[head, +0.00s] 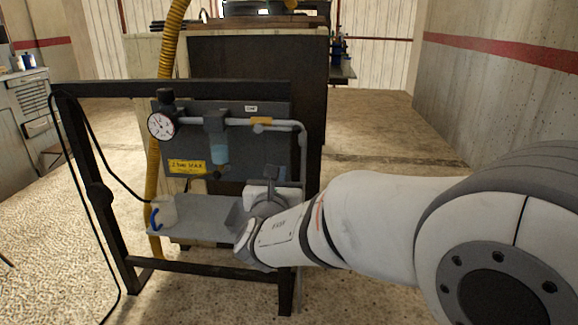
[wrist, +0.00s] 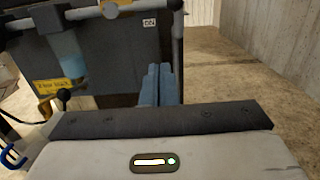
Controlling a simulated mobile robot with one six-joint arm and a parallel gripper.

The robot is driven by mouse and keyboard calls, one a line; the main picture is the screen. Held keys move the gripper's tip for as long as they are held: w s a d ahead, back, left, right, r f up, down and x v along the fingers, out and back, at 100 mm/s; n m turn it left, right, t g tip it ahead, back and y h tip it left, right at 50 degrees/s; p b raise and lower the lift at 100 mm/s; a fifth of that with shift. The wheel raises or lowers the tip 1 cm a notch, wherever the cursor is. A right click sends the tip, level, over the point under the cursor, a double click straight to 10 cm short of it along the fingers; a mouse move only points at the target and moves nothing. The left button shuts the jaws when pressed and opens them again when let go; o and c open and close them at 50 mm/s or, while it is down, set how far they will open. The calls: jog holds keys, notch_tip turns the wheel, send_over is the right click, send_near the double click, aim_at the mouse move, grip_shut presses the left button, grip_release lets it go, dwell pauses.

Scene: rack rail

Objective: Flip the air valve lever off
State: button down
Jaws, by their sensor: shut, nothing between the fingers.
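A short yellow piece (head: 261,121), which looks like the valve lever, lies along the grey pipe (head: 287,124) on the dark panel, under a small white label (head: 251,108). My gripper (head: 271,174) is below and slightly right of the yellow piece, in front of the panel's lower right part, apart from the lever. In the wrist view its bluish fingers (wrist: 160,69) are together and empty, near the panel's right edge.
A pressure gauge (head: 161,125), a filter bowl (head: 220,151) and a yellow sign (head: 187,167) are left of my gripper. A grey shelf (head: 195,217) lies below. A dark frame (head: 82,190) and yellow hose (head: 153,180) stand at left. Floor to the right is clear.

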aim_at(278, 129)
jog(key=w+r+b, duration=0.1)
jog(key=w+r, duration=0.3)
jog(key=w, duration=0.5)
jog(key=shift+d+r+b, duration=0.15)
jog(key=shift+d+b, duration=0.05)
jog(key=shift+b, duration=0.2)
